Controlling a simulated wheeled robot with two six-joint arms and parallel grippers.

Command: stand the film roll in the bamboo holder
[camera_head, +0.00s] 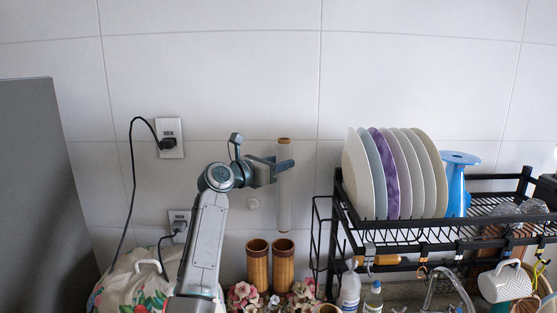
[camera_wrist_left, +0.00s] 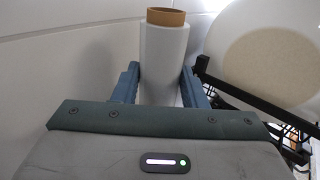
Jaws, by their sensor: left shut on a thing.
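The film roll (camera_head: 284,200) is a long pale tube with a brown core end at its top. My left gripper (camera_head: 284,164) is shut on it near its upper part and holds it upright in the air. In the left wrist view the roll (camera_wrist_left: 164,55) stands between the two blue fingers of the gripper (camera_wrist_left: 160,85). The bamboo holder (camera_head: 283,263) is below the roll, a brown pair of upright tubes with open tops. The roll's lower end appears above the right tube, apart from it. My right gripper is not in view.
A black rack (camera_head: 410,232) with several plates (camera_head: 358,175) and a blue object (camera_head: 457,185) stands close on the right. Flowers (camera_head: 243,297) sit around the holder's base. Bottles (camera_head: 349,290) stand under the rack. Wall outlets and a black cable are at left.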

